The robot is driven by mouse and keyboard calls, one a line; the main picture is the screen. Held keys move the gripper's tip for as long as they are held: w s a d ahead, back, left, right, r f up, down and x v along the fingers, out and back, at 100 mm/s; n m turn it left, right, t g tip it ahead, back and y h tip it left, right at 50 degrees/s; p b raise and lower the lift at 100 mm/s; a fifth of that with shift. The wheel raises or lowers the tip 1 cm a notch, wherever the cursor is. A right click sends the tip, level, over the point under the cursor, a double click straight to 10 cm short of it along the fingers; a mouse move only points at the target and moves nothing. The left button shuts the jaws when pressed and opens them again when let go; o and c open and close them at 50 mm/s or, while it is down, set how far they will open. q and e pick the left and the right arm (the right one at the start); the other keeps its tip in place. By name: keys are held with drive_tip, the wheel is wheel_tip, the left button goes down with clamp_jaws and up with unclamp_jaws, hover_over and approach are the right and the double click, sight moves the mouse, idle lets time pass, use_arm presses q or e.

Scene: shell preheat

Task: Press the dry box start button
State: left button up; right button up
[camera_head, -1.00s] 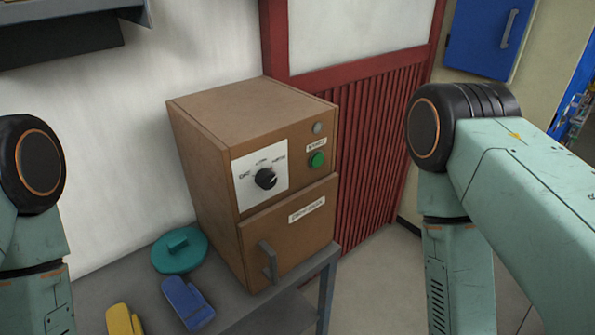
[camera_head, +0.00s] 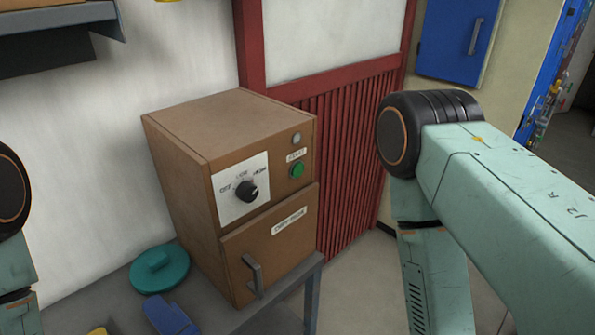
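The dry box (camera_head: 180,175) is a brown cabinet standing on a grey table. Its green start button (camera_head: 297,170) is at the upper right of the front, under a small white label and a grey round lamp (camera_head: 296,138). A black dial (camera_head: 246,191) on a white plate is to the left of the button. The door below is shut and has a grey handle (camera_head: 253,275). Parts of both my arms show at the left and right edges, but neither gripper is in view. Nothing touches the button.
A teal round lid (camera_head: 160,269) and a blue object (camera_head: 171,319) lie on the grey table (camera_head: 272,319) left of the box. A yellow object (camera_head: 98,331) is cut off below. A red slatted wall panel (camera_head: 340,150) stands behind. A blue cabinet (camera_head: 452,40) hangs at the back right.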

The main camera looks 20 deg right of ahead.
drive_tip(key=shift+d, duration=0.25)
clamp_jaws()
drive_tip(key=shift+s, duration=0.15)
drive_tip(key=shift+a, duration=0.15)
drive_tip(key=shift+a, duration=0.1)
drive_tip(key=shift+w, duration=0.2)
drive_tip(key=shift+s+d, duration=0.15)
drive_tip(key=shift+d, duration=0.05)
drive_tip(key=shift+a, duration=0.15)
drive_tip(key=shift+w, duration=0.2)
